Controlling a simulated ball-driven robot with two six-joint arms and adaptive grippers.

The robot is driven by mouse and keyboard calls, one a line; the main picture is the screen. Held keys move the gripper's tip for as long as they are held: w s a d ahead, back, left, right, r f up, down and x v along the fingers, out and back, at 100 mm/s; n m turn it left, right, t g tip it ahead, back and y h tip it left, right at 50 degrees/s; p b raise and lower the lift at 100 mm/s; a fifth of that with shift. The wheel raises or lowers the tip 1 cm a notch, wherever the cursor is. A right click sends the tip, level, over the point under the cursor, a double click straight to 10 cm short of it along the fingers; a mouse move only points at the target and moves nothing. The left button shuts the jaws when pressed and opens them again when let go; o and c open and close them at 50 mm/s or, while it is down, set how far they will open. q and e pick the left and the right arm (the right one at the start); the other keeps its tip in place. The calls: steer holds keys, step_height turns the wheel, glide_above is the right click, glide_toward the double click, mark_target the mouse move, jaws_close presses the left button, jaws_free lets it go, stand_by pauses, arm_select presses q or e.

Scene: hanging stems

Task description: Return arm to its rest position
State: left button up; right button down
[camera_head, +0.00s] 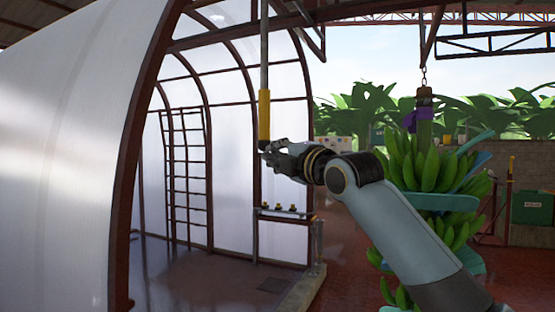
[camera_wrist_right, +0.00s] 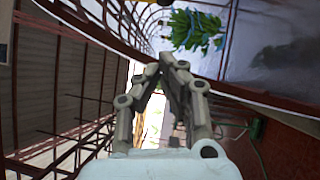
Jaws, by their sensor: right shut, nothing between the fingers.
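My right arm (camera_head: 395,225) reaches in from the lower right in the head view. My right gripper (camera_head: 272,150) is at its end, near the middle of the picture, with fingers pointing left. It appears just below the yellow sleeve (camera_head: 264,115) of a hanging grey rod; I cannot tell whether they touch. In the right wrist view the gripper's fingertips (camera_wrist_right: 168,65) come together with nothing between them. My left gripper is not in view.
A green banana bunch (camera_head: 430,170) with blue sheets hangs from a chain, partly behind my arm. It also shows in the right wrist view (camera_wrist_right: 193,28). A translucent arched tunnel (camera_head: 60,150) fills the left. A small stand (camera_head: 285,213) is below the gripper. Open floor (camera_head: 215,270) lies ahead.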

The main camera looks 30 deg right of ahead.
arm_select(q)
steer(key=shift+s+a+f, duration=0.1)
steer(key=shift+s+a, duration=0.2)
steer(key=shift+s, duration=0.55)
arm_select(e)
steer(key=shift+s+d+f, duration=0.1)
steer(key=shift+s, duration=0.25)
steer(key=shift+f, duration=0.1)
